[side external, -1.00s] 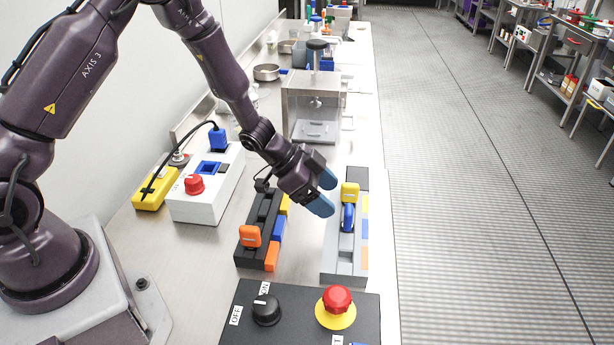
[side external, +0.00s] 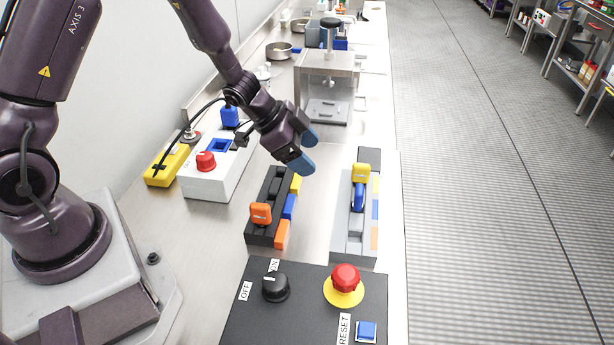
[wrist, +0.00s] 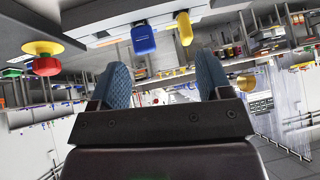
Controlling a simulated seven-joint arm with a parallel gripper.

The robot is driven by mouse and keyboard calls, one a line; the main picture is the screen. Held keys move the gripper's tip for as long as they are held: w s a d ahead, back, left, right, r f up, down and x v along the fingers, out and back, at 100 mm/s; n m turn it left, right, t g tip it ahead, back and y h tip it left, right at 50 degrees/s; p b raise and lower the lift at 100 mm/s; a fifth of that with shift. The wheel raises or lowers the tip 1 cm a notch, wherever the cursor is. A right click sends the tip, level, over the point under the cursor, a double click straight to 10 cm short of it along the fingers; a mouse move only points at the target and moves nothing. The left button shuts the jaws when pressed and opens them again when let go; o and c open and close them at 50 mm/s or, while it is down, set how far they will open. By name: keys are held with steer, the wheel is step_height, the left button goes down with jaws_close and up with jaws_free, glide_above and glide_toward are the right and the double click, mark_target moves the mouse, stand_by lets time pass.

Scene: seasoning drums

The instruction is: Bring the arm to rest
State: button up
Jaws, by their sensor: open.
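My gripper (side external: 307,150) has blue fingertips and hangs in the air above the bench, behind the black rack and left of the grey rack. In the wrist view its two blue fingers (wrist: 163,88) stand apart with nothing between them. The black rack (side external: 262,230) holds an orange-topped piece (side external: 260,214) at its near end. The grey rack (side external: 345,238) holds a yellow-topped piece (side external: 361,173) and a blue-topped piece (side external: 358,197). In the wrist view the blue piece (wrist: 143,39) and the yellow piece (wrist: 184,26) show near the top.
A black control panel (side external: 310,310) with a red emergency button (side external: 345,279) is at the front. A white box with a red knob (side external: 206,161) and a yellow box (side external: 166,166) stand at the left. A clear-sided machine (side external: 325,88) stands behind my gripper.

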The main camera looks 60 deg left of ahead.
steer(key=s+a+r+n+g+y, duration=0.2)
steer(key=s+a+r+n+y, duration=0.5)
steer(key=r, duration=0.3)
steer(key=s+d+r+h, duration=0.1)
steer(key=s+d+r, duration=0.3)
steer(key=s+r, duration=0.2)
steer(key=s+d+r+n+t+h, duration=0.1)
steer(key=s+d+r, duration=0.3)
steer(key=s, duration=0.5)
step_height(320, 180, up, 3)
steer(key=shift+d+f+n+h, duration=0.1)
steer(key=shift+d+n+h, duration=0.1)
steer(key=shift+n+h, duration=0.15)
